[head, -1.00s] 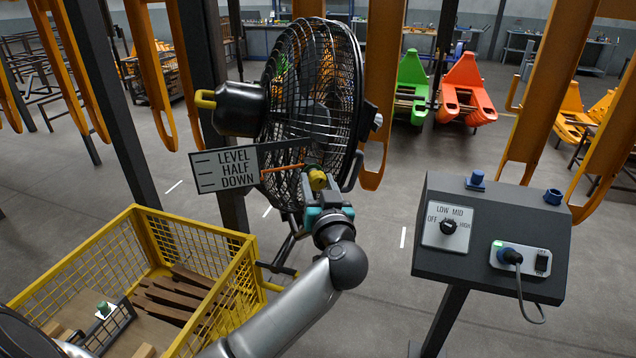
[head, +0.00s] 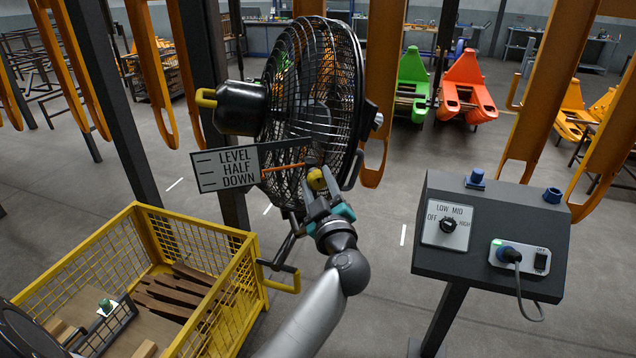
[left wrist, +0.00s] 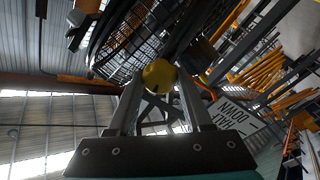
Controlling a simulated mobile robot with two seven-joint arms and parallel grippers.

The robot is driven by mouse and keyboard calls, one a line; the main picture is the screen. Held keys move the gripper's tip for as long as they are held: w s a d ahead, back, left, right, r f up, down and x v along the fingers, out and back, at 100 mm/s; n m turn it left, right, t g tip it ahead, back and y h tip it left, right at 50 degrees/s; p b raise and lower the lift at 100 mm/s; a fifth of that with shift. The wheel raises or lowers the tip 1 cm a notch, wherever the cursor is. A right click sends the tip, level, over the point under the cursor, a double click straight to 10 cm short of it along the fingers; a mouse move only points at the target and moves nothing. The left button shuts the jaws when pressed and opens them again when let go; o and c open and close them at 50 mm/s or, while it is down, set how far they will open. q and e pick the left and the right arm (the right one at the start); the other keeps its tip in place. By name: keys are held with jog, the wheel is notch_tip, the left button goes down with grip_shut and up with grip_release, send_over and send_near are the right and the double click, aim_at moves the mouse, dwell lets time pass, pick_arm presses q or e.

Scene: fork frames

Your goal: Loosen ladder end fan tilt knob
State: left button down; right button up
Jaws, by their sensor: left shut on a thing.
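The fan (head: 310,90) has a black wire cage and a black motor housing at its left. A yellow tilt knob (head: 317,178) sits at the lower side of the cage, beside the tilt sign (head: 227,167) reading LEVEL, HALF, DOWN. An orange pointer (head: 283,167) lies near the HALF line. My left gripper (head: 318,190) comes up from below and is shut on the knob. In the left wrist view the yellow knob (left wrist: 159,74) sits between the two fingertips (left wrist: 158,86). My right gripper is not in view.
A yellow wire crate (head: 190,230) with wooden pieces stands at lower left. A control box (head: 490,235) with a speed dial and a plugged cord stands at right. Orange posts hang around the fan. The floor between fan and control box is clear.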

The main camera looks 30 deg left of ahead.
pick_arm(q)
jog(key=n, duration=0.5)
jog(key=shift+f+y, duration=0.15)
jog(key=shift+y, duration=0.15)
jog(key=shift+n+g+y+b, duration=0.3)
jog(key=shift+n+b, duration=0.2)
jog(key=shift+n, duration=1.3)
jog(key=shift+c, duration=1.8)
grip_release()
jog(key=shift+o, duration=0.3)
